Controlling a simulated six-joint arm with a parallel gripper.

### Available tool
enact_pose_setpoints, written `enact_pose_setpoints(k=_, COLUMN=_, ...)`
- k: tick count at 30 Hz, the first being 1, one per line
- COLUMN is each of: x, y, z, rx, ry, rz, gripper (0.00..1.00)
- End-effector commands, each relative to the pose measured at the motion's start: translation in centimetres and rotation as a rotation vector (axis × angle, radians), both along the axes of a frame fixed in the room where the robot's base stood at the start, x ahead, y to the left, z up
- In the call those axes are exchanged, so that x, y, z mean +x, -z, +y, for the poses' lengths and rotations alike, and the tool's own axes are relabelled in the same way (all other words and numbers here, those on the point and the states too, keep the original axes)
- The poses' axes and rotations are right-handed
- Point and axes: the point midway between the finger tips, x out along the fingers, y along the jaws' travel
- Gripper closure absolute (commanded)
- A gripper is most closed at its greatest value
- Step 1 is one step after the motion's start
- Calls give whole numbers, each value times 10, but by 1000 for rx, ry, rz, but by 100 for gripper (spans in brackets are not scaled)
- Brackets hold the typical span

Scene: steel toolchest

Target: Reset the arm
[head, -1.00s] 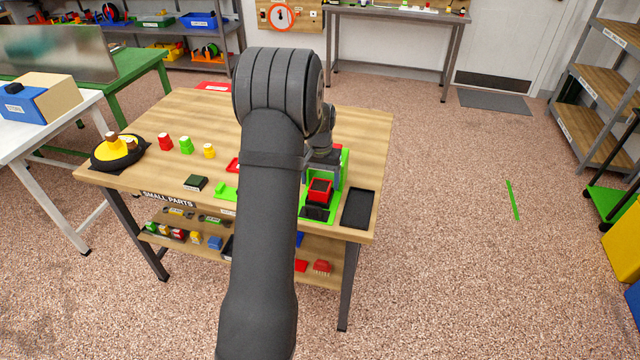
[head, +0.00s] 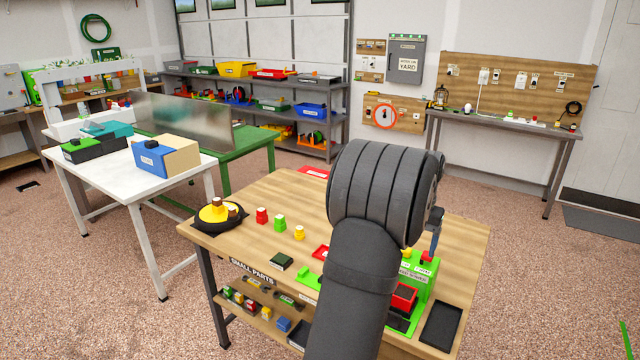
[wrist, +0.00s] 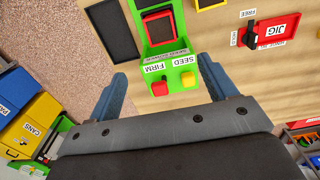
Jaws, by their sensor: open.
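My gripper (wrist: 166,82) is open, with its two blue fingers apart and nothing between them. In the wrist view it hangs over the table by the front of a green press (wrist: 172,62) labelled SEED and FIRM. The press has a red button (wrist: 160,88) and a yellow button (wrist: 187,80), which show between the fingers. In the head view my dark arm hides most of my gripper; only a blue finger (head: 435,238) shows, above the green press (head: 420,275). I cannot tell the exact gap between gripper and press.
A red tray (head: 404,297) sits at the press, with a black tray (head: 441,325) to its right. Coloured pieces (head: 280,222) and a round black dish (head: 218,217) stand on the table's left. Open floor lies right of the table.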

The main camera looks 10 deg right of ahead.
Motion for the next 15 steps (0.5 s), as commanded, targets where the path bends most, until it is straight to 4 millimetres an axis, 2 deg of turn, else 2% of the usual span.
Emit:
enact_pose_setpoints(k=8, x=0, y=6, z=0, rx=1, ry=0, rz=1, gripper=22)
enact_pose_setpoints(k=11, x=0, y=17, z=0, rx=1, ry=0, rz=1, gripper=22)
enact_pose_setpoints(k=15, x=0, y=42, z=0, rx=3, ry=0, rz=3, gripper=22)
